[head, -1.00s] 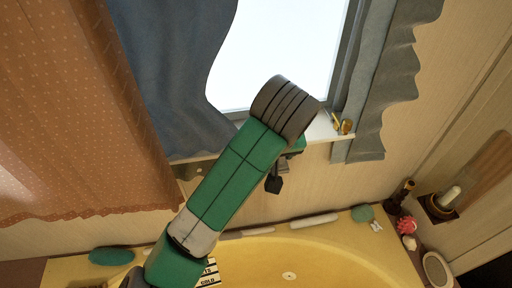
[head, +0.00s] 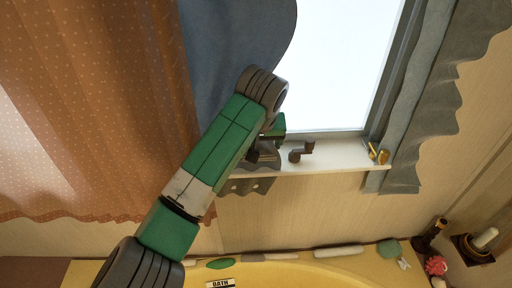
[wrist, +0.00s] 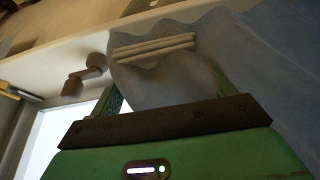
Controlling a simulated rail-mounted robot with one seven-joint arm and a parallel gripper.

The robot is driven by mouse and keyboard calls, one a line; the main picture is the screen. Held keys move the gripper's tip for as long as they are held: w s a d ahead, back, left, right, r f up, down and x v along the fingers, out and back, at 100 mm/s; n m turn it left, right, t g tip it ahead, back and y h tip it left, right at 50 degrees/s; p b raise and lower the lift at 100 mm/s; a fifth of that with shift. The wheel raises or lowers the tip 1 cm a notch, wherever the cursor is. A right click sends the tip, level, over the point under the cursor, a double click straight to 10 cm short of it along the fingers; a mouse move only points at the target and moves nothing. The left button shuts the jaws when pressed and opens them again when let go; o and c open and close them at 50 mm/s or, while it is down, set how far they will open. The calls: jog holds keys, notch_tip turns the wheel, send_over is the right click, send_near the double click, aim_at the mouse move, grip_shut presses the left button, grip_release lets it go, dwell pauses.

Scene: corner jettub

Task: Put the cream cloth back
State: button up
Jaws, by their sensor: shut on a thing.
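My gripper (head: 264,150) is at the front of the window sill and is shut on a cloth. In the wrist view the cloth (wrist: 165,80) looks grey in the shade, with pale stacked folds, and covers much of the fingers. I cannot clearly see cream colour on it. In the head view a grey folded part of it shows beside the fingers, partly hidden by my arm.
The blue-grey curtain (head: 235,60) hangs close behind my gripper. A dark handle (head: 301,152) stands on the sill (head: 335,158) just right. A gold fitting (head: 379,154) is farther right. The yellow tub (head: 310,277) lies below, with small items along its rim.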

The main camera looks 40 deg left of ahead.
jog(key=shift+a, duration=0.35)
jog(key=shift+w+a+f+p, duration=0.1)
jog(key=shift+f+p, duration=0.6)
jog(key=shift+f, duration=1.15)
jog(key=shift+f, duration=0.1)
jog(key=o, duration=0.9)
jog(key=b+v, duration=0.2)
jog(key=v, duration=1)
jog(key=shift+a, duration=0.1)
jog(key=shift+w, duration=0.1)
